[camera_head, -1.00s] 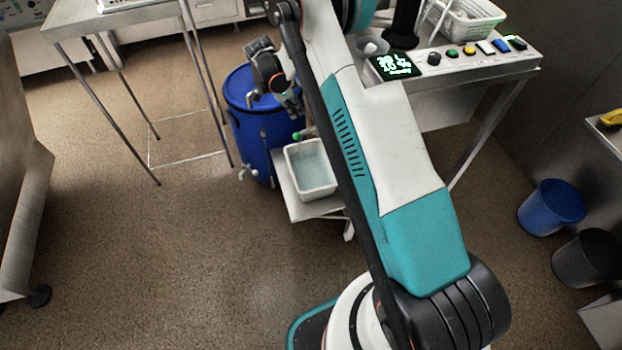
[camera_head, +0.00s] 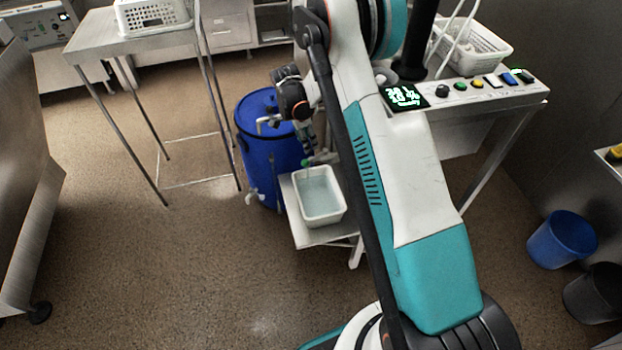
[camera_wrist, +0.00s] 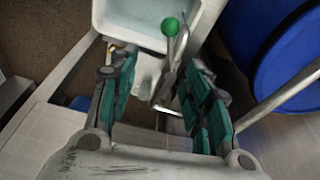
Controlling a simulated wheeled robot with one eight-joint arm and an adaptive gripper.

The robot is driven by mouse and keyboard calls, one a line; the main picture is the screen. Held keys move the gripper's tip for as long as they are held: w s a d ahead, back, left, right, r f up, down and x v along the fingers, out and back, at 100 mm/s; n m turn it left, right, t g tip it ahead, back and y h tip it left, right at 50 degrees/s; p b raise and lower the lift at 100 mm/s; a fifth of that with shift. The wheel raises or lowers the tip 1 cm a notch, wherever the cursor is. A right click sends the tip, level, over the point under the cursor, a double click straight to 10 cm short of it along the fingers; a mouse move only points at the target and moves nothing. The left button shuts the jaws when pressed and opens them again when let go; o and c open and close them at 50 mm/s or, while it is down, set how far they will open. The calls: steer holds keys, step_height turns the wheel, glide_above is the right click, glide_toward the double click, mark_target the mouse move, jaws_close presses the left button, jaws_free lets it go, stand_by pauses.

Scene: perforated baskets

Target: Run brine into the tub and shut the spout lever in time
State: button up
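The white tub (camera_head: 322,221) stands on a small stand beside the blue barrel (camera_head: 257,158) and holds pale liquid. Its near end shows at the top of the wrist view (camera_wrist: 106,28). The spout lever is a metal bar with a green ball knob (camera_wrist: 170,27); the knob also shows small in the head view (camera_head: 306,163), over the tub's far edge. My gripper (camera_wrist: 160,65) is open, with teal-padded fingers on either side of the lever's metal part. I see gaps between lever and pads. Whether liquid is running cannot be made out.
A control panel with buttons and a green-lit display (camera_head: 404,96) stands right of the tub; its figures are hard to read. White perforated baskets (camera_head: 476,47) sit on the tables. Blue (camera_head: 562,240) and black bins stand at right. Floor at front left is clear.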

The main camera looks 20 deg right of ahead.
mark_target(305, 161)
steer(key=f+n+y+b, duration=0.1)
steer(key=f, duration=0.2)
steer(key=f+n+t+y+b, duration=0.1)
steer(key=f+n+b, duration=0.1)
steer(key=f, duration=0.2)
steer(key=f+n+t+y+b, duration=0.1)
steer(key=f+n, duration=0.1)
steer(key=f, duration=0.2)
steer(key=shift+w+a+y, duration=0.1)
steer(key=shift+a+y, duration=0.15)
steer(key=shift+y, duration=0.05)
steer(key=shift+n, duration=0.3)
jaws_close()
